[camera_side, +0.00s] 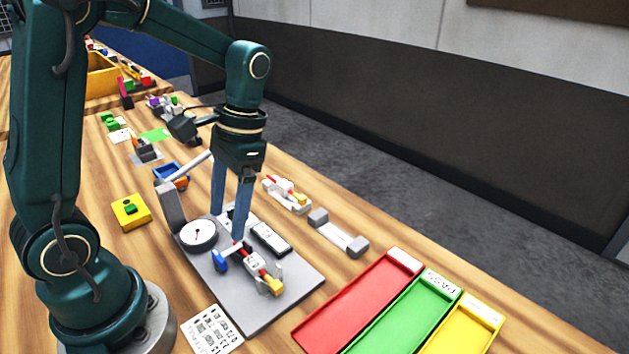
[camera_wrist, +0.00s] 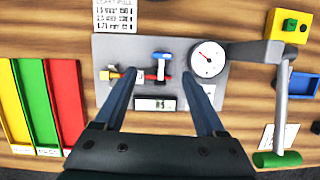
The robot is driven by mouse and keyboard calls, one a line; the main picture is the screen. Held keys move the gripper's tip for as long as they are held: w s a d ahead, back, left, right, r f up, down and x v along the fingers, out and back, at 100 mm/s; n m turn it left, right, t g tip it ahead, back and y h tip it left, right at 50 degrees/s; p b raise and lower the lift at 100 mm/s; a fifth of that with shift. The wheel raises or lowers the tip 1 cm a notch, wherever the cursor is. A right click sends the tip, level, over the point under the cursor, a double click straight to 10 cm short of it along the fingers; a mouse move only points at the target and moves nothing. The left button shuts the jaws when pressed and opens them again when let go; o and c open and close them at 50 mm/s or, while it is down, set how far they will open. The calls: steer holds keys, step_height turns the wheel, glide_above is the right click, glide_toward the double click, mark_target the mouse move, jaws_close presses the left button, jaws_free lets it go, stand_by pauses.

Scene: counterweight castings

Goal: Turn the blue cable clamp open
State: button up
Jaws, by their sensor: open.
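The blue cable clamp (camera_side: 220,259) is a small blue T-shaped piece on the grey plate (camera_side: 290,297), at one end of a red, white and yellow part (camera_side: 263,272). In the wrist view the clamp (camera_wrist: 161,63) sits beside a red piece, in the gap between my fingers. My gripper (camera_side: 228,227) points down with its two long blue fingers apart and nothing held. In the wrist view my gripper (camera_wrist: 160,65) has one fingertip on each side of the clamp. I cannot tell whether either finger touches it or how far above the plate the tips are.
A round dial gauge (camera_side: 198,234) stands close to my fingers, with a small display (camera_side: 270,238) nearby. A grey lever (camera_wrist: 281,100) rises at the plate's end. Red (camera_side: 350,307), green (camera_side: 398,318) and yellow trays lie at the front right. A yellow button box (camera_side: 124,218) stands left.

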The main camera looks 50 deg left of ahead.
mark_target(219, 255)
steer(key=shift+a+f+g, duration=0.2)
steer(key=shift+f+g, duration=0.2)
steer(key=shift+f, duration=0.3)
steer(key=shift+s+a+f+g, duration=0.1)
steer(key=shift+s+f+g, duration=0.2)
steer(key=shift+f, duration=0.3)
steer(key=shift+x, duration=2.4)
jaws_close()
